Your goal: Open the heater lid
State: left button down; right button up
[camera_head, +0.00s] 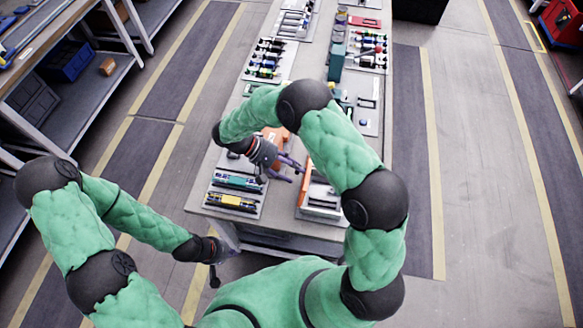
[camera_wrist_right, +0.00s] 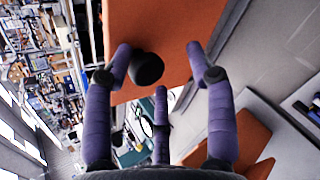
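An orange panel with a black round knob (camera_wrist_right: 146,68) fills the top of the right wrist view; it looks like the heater lid (camera_wrist_right: 172,25). My right gripper (camera_head: 293,168) has purple fingers that are spread apart, with the knob between the two upper fingertips. I cannot tell whether any finger touches it. In the head view an orange part (camera_head: 272,134) shows behind my right gripper, mostly hidden by the arm. My left gripper (camera_head: 214,272) hangs low beside the table's near left corner; its fingers are too dark and small to read.
The long table (camera_head: 227,135) holds trays of tools. A tray with yellow and black parts (camera_head: 232,202) lies at the near left. An orange-and-white device (camera_head: 320,194) stands at the near right. A shelf (camera_head: 95,92) is on the left; the floor (camera_head: 480,170) on the right is clear.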

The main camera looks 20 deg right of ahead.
jog(key=v, duration=1.2)
jog(key=shift+s, duration=0.1)
dwell(0.4)
